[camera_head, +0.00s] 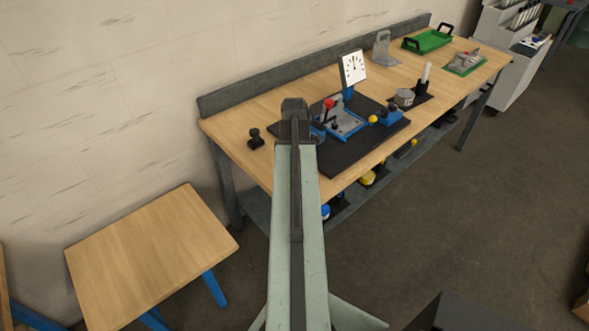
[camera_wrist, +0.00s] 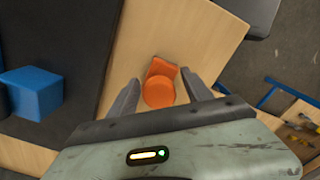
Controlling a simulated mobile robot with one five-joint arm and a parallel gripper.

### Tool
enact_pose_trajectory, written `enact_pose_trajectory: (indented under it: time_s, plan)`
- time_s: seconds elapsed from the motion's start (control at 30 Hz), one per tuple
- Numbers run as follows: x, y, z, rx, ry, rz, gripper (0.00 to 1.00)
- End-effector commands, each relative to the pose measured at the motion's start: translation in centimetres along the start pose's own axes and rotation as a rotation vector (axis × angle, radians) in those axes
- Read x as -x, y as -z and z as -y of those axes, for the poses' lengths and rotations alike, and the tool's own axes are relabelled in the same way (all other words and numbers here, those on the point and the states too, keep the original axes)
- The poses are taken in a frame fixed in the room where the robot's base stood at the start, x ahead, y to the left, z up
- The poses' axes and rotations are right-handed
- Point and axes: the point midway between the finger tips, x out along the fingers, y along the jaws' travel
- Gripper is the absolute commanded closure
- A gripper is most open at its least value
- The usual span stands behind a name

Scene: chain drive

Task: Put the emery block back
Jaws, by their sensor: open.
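My gripper (camera_wrist: 161,80) is open in the wrist view, with one finger on each side of an orange piece (camera_wrist: 160,92). The piece has a round disc toward me and a flat-sided part behind it, and it rests on the light wood. I see no gap closed between the fingers and the piece. I cannot tell for sure whether it is the emery block. In the head view my gripper (camera_head: 295,108) is over the left part of the workbench (camera_head: 232,122), and my arm hides what is under it; no orange piece shows there.
A black mat (camera_head: 345,160) carries a blue fixture (camera_head: 345,122) with a red knob. A dial (camera_head: 353,67) stands behind it. A small black holder (camera_head: 256,138) is left of my arm. A green tray (camera_head: 428,41) is at the far end. A blue block (camera_wrist: 32,92) lies left in the wrist view.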

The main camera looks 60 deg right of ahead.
Motion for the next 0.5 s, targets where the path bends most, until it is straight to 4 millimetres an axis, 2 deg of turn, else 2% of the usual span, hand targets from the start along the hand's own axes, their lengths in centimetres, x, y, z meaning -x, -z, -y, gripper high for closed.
enact_pose_trajectory:
  time_s: [0.17, 0.27, 0.5]
  plan:
    - [1.4, 0.0, 0.0, 0.0, 0.0, 0.0, 0.42]
    - [3.0, -0.1, 0.0, 0.0, 0.0, 0.0, 0.42]
    - [8.3, -0.1, 0.0, -0.001, 0.0, 0.0, 0.42]
